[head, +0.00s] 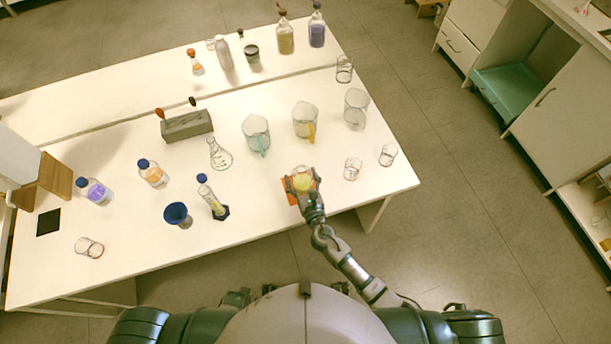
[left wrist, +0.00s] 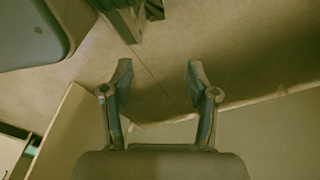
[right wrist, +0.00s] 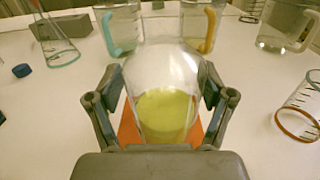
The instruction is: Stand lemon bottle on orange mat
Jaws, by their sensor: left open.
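The lemon bottle (head: 303,182), clear with yellow liquid low inside, is at the table's front edge over the orange mat (head: 291,187). In the right wrist view the bottle (right wrist: 163,95) looks upright, with the mat (right wrist: 128,128) showing on both sides of its base. I cannot tell if the base touches the mat. My right gripper (head: 303,180) has one finger on each side of the bottle; whether they press on it is unclear. My left gripper (left wrist: 160,75) is open and empty, away from the tabletop, and is out of the head view.
Two jugs (head: 256,134) (head: 305,121) stand behind the mat, and glass beakers (head: 352,168) (head: 388,154) stand to its right. A capped bottle (head: 212,198) and a blue funnel (head: 177,214) are to the left. Clear tabletop lies between these and the mat.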

